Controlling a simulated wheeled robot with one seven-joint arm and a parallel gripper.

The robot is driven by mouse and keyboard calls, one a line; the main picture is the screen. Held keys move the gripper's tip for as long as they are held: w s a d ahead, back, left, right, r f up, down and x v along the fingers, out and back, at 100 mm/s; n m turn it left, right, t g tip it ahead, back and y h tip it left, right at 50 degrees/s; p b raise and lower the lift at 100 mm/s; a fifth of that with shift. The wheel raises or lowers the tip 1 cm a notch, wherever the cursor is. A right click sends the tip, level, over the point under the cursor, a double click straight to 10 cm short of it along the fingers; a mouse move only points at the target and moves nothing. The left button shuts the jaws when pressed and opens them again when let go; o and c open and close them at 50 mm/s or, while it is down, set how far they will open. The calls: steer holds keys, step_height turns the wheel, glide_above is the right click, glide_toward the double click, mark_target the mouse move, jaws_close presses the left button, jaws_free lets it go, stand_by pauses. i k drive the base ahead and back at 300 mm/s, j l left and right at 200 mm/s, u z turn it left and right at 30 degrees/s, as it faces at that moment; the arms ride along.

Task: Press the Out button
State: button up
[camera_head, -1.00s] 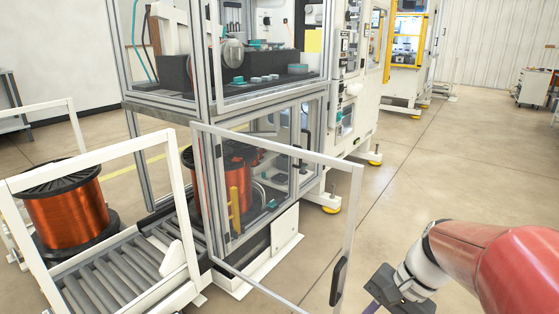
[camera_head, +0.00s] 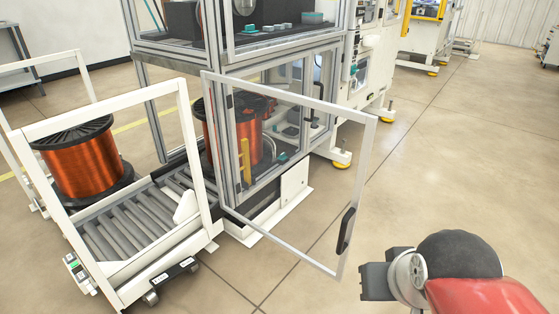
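No label reading "Out" is legible in this view. A small white control box (camera_head: 78,272) with a green spot on it sits at the lower left, on the front corner of the roller conveyor's frame. A dark plate with small light marks (camera_head: 174,270) lies along the conveyor's front edge; its marks are too small to read. My gripper (camera_head: 375,281) is the dark block at the lower right, on the end of my red arm. It is in the air to the right of the open door, well apart from the control box. Its fingers cannot be made out.
A clear-panelled door (camera_head: 361,190) with a black handle swings out between my gripper and the conveyor (camera_head: 135,238). One copper wire spool (camera_head: 88,165) stands on the left, another (camera_head: 222,135) inside the machine cabinet. Floor (camera_head: 450,150) on the right is clear.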

mark_target(82, 275)
steer(key=u, duration=1.95)
